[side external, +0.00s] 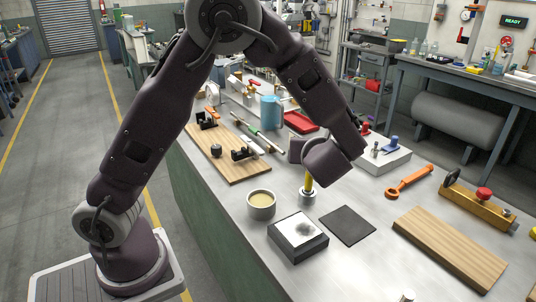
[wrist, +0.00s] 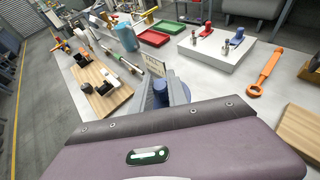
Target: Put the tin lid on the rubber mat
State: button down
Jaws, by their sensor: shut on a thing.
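My gripper (side external: 308,188) points down over the bench, its fingers largely hidden by the wrist housing. The rubber mat (side external: 347,226) is a dark flat square on the bench, just right of and nearer than my gripper. Its top is bare. An open tin (side external: 261,204) with cream contents stands left of my gripper.
A dark block with a pale top (side external: 298,237) lies close left of the mat. A wooden board (side external: 450,246) is to the right, with an orange wrench (side external: 408,182) behind it. A white block (side external: 384,158) and a board with black fittings (side external: 228,160) stand farther back.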

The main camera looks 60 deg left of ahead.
jog(key=w+d+r+m+t+h, duration=0.1)
jog(key=w+d+m+t+h, duration=0.15)
jog(key=d, duration=0.25)
jog(key=w+d+r+m+t+h, duration=0.1)
jog(key=w+d+r+m+h, duration=0.15)
jog(key=d, duration=0.25)
notch_tip(320, 180, down, 12)
jog(key=shift+s+m+h, duration=0.3)
jog(key=shift+m, duration=0.1)
jog(key=shift+d+r+t, duration=0.1)
jog(key=shift+r+t, duration=0.05)
jog(key=shift+t, duration=0.1)
jog(key=shift+s+f, duration=0.15)
jog(key=shift+f, duration=2.3)
jog(key=shift+f, duration=0.1)
jog(key=shift+f, duration=0.65)
jog(key=shift+f, duration=0.25)
